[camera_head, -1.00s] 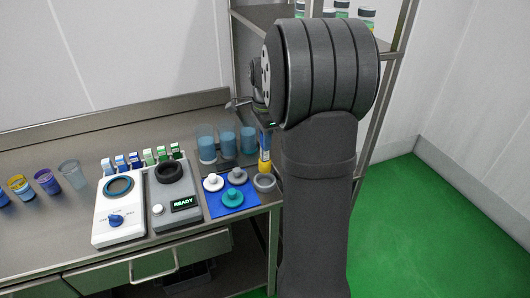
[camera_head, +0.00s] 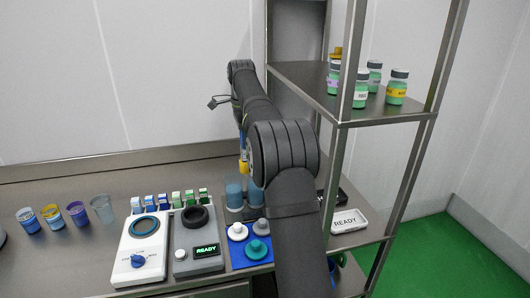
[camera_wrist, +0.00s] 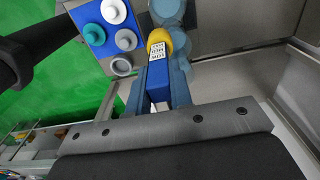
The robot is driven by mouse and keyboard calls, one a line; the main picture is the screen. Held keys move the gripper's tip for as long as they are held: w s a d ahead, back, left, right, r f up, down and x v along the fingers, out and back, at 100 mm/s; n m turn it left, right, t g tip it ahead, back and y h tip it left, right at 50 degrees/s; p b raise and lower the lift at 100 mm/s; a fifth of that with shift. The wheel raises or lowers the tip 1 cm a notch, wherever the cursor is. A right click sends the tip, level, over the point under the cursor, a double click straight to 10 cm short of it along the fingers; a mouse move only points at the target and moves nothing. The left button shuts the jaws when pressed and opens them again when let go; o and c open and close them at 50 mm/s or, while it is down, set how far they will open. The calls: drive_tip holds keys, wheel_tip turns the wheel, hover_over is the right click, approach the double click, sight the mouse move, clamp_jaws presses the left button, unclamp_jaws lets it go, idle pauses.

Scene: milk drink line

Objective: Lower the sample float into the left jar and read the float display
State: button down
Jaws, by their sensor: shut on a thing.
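The sample float is a yellow and blue piece with a small white printed face (camera_wrist: 157,50) in the wrist view. My gripper (camera_wrist: 160,82) is shut on it. In the head view the float's yellow part (camera_head: 243,167) hangs above the left jar. The left jar (camera_head: 233,196) is a translucent blue cylinder on the bench. Another blue jar (camera_head: 255,198) stands right of it, partly behind my arm. In the wrist view blue jars (camera_wrist: 166,9) show beyond the float, overlapping it. The float's characters are too small to read.
A blue mat (camera_head: 238,263) with white, grey and teal stoppers lies in front of the jars. Left of it are a grey device (camera_head: 197,240) showing READY and a white dial device (camera_head: 139,250). A steel shelf (camera_head: 300,78) with bottles stands right.

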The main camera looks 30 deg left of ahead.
drive_tip(key=s+a+r, duration=0.1)
drive_tip(key=a, duration=0.4)
wheel_tip(320, 180, down, 14)
drive_tip(key=shift+s+d+r, duration=0.15)
drive_tip(key=shift+r, duration=0.1)
idle(1.1)
idle(0.4)
drive_tip(key=c, duration=0.7)
unclamp_jaws()
drive_tip(key=shift+o, duration=0.2)
wheel_tip(320, 180, up, 9)
idle(0.4)
